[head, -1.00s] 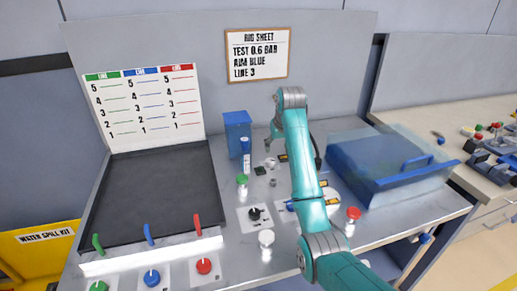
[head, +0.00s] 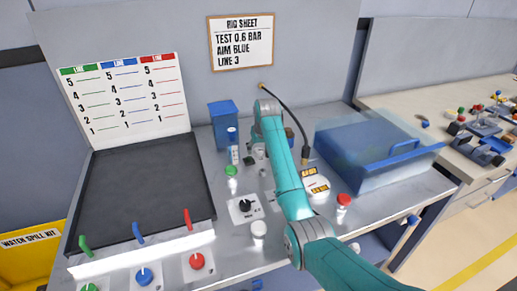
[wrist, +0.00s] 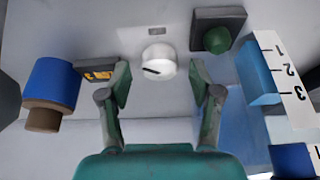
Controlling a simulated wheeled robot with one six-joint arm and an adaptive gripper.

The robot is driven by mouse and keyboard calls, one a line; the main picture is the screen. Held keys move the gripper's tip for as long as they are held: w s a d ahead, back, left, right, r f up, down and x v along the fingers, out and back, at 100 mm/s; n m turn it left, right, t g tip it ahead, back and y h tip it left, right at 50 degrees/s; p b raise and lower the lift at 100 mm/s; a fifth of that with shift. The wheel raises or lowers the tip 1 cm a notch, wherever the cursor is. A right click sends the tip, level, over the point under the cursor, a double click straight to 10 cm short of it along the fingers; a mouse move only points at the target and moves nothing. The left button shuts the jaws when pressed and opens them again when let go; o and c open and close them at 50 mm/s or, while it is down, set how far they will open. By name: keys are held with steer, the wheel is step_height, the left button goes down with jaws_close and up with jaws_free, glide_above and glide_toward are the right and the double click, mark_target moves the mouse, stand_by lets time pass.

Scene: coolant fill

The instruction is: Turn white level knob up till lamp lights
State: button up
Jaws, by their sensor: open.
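In the wrist view a round white knob (wrist: 157,62) with a dark pointer line sits on a pale surface, ahead of my open gripper (wrist: 160,88). The fingers stand to either side of it in the picture; I see no contact. A dark block with a dull green dome (wrist: 217,40) is to its right; it does not look lit. A small display with orange marks (wrist: 98,72) is to its left. In the head view my teal arm covers this area, and my fingertips cannot be made out clearly.
A blue column with a numbered white scale (wrist: 285,70) stands right of my gripper, and a blue and brown cylinder (wrist: 48,90) left. In the head view a black selector knob (head: 245,205), a white-capped post (head: 259,229) and a clear-and-blue box (head: 375,150) flank my arm.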

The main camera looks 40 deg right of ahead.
steer(key=shift+f, duration=0.15)
steer(key=shift+c, duration=0.2)
steer(key=c, duration=1.1)
steer(key=shift+m+h, duration=0.6)
steer(key=shift+m, duration=1.1)
steer(key=o, duration=1.1)
steer(key=shift+g, duration=0.3)
steer(key=shift+o, duration=0.2)
